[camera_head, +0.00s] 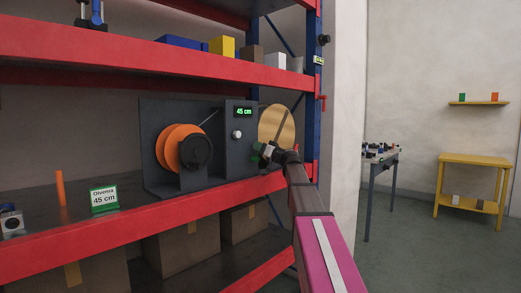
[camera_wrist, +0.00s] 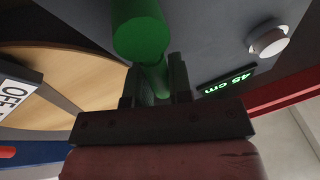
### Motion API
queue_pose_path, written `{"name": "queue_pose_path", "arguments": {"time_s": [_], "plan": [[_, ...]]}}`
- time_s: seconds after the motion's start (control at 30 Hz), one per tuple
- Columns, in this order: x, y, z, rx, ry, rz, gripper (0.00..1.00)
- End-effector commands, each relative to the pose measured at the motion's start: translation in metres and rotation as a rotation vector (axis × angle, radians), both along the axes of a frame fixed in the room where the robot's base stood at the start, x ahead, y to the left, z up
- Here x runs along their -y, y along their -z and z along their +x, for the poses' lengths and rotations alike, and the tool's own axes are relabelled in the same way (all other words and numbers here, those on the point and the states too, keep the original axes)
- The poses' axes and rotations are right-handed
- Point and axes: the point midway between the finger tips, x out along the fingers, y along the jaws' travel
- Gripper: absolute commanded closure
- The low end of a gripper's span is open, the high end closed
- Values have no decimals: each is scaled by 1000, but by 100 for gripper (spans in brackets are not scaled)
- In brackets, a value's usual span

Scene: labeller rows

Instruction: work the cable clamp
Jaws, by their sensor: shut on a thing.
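The machine is a dark grey housing (camera_head: 221,170) on the red-edged shelf, with an orange cable reel (camera_head: 172,147) at its left. A display (camera_head: 244,112) on it reads 45 cm, with a white round button (camera_head: 237,134) below. A green cylindrical handle (camera_wrist: 140,30), probably the cable clamp's, fills the top middle of the wrist view. My gripper (camera_wrist: 155,85) is shut on the handle, and its fingers lie on either side of the lower, thinner part. In the head view my gripper (camera_head: 265,151) is at the housing's right end, largely hiding the handle.
A wooden disc (camera_head: 277,122) stands behind my gripper. An OFF label (camera_wrist: 14,98) shows at the wrist view's left. A sign (camera_head: 104,198) reading 45 cm stands left on the shelf. The blue rack post (camera_head: 312,75) is close to my arm.

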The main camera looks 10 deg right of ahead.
Motion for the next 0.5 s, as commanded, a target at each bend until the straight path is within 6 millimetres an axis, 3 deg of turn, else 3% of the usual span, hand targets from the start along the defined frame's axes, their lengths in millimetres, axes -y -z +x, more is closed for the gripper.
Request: {"name": "queue_pose_path", "arguments": {"time_s": [0.5], "plan": [[-3,-1,-3,37,0,-48,100]]}}
